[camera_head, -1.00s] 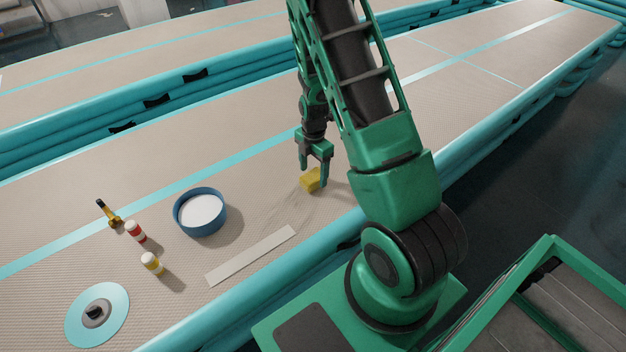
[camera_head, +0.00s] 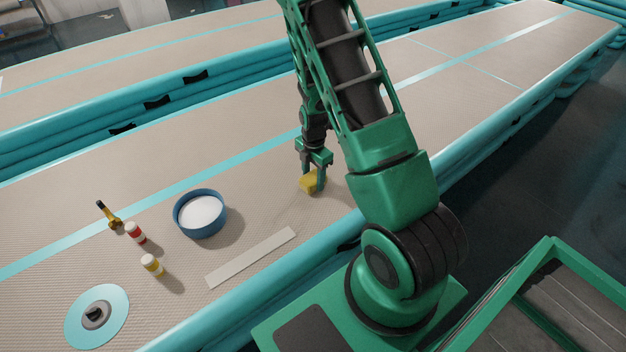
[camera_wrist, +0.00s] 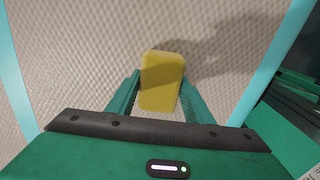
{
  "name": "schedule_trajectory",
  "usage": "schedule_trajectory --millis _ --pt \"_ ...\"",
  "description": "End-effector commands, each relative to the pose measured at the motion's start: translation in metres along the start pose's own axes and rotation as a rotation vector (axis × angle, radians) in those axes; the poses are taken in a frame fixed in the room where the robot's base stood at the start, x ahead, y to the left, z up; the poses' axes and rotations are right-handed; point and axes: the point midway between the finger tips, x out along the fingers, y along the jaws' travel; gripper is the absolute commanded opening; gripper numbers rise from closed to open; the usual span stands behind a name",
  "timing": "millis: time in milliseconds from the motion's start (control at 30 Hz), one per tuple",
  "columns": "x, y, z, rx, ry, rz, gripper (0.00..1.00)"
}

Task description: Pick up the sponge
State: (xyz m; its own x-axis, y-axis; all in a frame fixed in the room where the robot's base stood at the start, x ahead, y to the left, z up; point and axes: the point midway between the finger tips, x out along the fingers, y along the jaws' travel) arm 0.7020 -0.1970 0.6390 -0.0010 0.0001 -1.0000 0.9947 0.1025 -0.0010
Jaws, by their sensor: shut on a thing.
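The yellow sponge (camera_head: 308,183) is a small block at the inflatable track's surface, right of the blue bowl in the head view. My gripper (camera_head: 313,180) is shut on it, with the fingers at its sides. In the wrist view the sponge (camera_wrist: 161,82) stands out between the two green fingers of my gripper (camera_wrist: 160,100). A shadow lies on the track beside it. I cannot tell whether the sponge is still touching the track.
A blue bowl (camera_head: 201,214) with white contents stands left of the sponge. A pale flat strip (camera_head: 251,258) lies in front. Two small jars (camera_head: 135,232) (camera_head: 152,265), a dark-necked bottle (camera_head: 109,215) and a round disc (camera_head: 97,316) are farther left. The track behind and right is clear.

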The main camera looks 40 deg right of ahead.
Motion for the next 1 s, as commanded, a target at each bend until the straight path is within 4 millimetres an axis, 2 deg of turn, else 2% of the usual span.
schedule_trajectory --millis 267,433,733,1000 --pt "-0.016 0.001 0.000 0.000 0.000 0.002 0.24" --pt "-0.043 0.002 0.000 -0.001 0.000 0.005 0.24" --pt "-0.081 -0.001 -0.069 -0.006 0.001 0.004 0.24" --pt "-0.104 -0.003 -0.107 -0.003 0.000 0.002 0.24"
